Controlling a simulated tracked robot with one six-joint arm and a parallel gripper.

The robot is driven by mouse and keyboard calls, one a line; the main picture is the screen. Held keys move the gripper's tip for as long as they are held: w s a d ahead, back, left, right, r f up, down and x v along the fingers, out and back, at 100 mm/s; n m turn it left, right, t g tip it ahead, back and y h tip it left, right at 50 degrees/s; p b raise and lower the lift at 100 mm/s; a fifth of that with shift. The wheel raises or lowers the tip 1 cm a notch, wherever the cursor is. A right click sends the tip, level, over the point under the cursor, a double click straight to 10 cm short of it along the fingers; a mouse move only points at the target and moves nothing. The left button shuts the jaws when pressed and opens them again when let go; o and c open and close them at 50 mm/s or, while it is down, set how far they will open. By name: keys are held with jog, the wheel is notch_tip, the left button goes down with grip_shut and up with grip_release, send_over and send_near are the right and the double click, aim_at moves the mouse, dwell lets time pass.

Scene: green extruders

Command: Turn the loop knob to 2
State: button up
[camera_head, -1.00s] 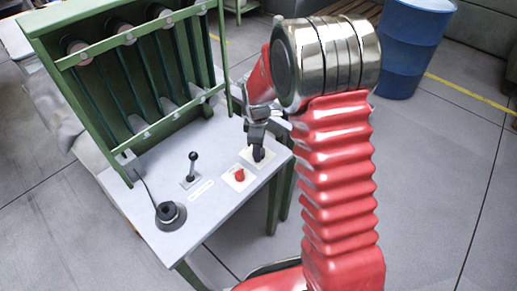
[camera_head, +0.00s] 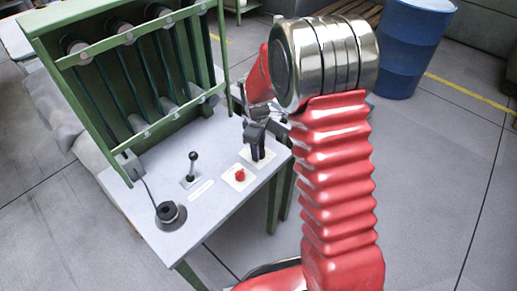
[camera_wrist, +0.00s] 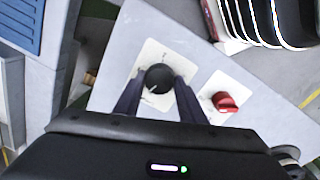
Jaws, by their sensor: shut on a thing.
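A round black knob (camera_wrist: 159,77) sits on a white square plate (camera_wrist: 150,52) on the table in the wrist view. My gripper (camera_head: 258,155) points down at the table's right corner in the head view. Its two dark fingers are shut on the black knob, one on each side, as the wrist view shows. The plate's marks are too small to read, so I cannot tell the knob's setting. In the head view the fingers hide most of the knob, and the plate (camera_head: 268,160) shows around them.
A red knob (camera_head: 240,175) on its own plate is close beside my gripper. A black lever (camera_head: 192,167) and a round black device with a cable (camera_head: 169,213) stand farther left. A green frame (camera_head: 120,80) rises behind the table. A blue barrel (camera_head: 408,45) stands at the back right.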

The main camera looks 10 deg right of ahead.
jog(key=m, duration=0.7)
jog(key=shift+w, duration=0.1)
jog(key=m, duration=0.4)
jog(key=shift+g, duration=0.3)
jog(key=m, duration=0.3)
jog(key=shift+w+m, duration=0.1)
jog(key=shift+m, duration=0.2)
jog(key=m, duration=0.3)
jog(key=shift+m, duration=0.3)
jog(key=m, duration=0.3)
jog(key=shift+m+g, duration=0.3)
jog(key=m, duration=0.3)
jog(key=shift+m, duration=0.3)
jog(key=shift+w+d+m, duration=0.1)
jog(key=shift+m, duration=1.9)
